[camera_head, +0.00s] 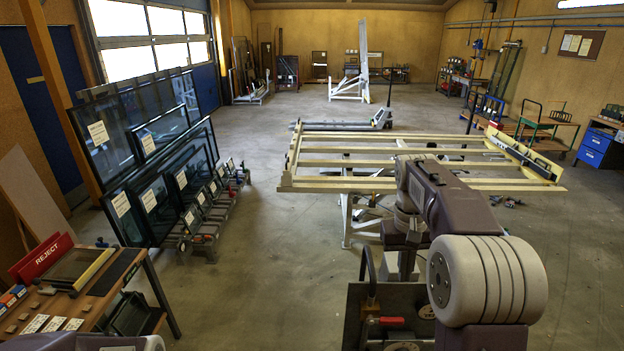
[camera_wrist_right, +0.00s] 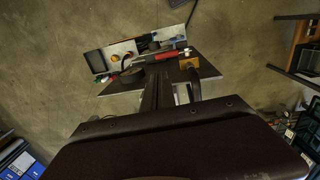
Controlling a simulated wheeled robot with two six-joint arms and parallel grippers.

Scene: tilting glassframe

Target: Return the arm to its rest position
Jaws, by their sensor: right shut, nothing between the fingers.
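My right arm (camera_head: 432,195) reaches forward from the lower right in the head view, then bends down at its far end. My right gripper (camera_head: 406,264) hangs there, small and partly hidden by the arm. In the right wrist view, the shut gripper (camera_wrist_right: 156,95) shows as a dark narrow shape, with nothing held. It is over a dark board (camera_wrist_right: 205,72) bearing a red-handled tool (camera_wrist_right: 165,57). A dark curved handle (camera_wrist_right: 195,85) stands beside the gripper in that view. My left gripper is out of view; only part of my left arm shows at the lower left edge.
A pale slatted tilting frame (camera_head: 350,163) stands ahead, beyond my right arm. Glass panes in a rack (camera_head: 150,190) stand at left. A bench with a red REJECT sign (camera_head: 42,258) is at lower left. The floor (camera_head: 260,270) between is clear.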

